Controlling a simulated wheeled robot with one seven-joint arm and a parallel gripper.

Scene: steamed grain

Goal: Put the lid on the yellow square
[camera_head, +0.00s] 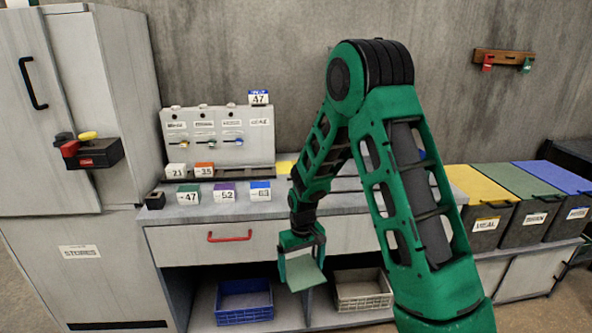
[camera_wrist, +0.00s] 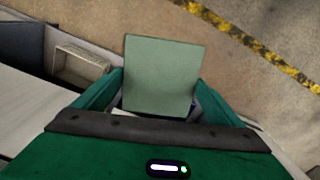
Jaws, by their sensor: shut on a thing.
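My gripper (camera_head: 300,248) is shut on a flat, pale green square plate, which looks like the lid (camera_head: 303,273). It hangs tilted in front of the counter, below the counter top's level. In the wrist view the lid (camera_wrist: 164,75) sticks out between the two green fingers (camera_wrist: 158,108), with floor behind it. A yellow patch (camera_head: 284,167), possibly the yellow square, shows on the counter behind my arm. My arm hides most of it, so its shape is unclear.
Small numbered blocks (camera_head: 224,192) stand on the counter's left part, before a panel with knobs (camera_head: 218,137). A drawer with a red handle (camera_head: 230,237) is below. A blue crate (camera_head: 244,300) and a beige crate (camera_head: 362,290) sit underneath. Lidded bins (camera_head: 486,215) stand right.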

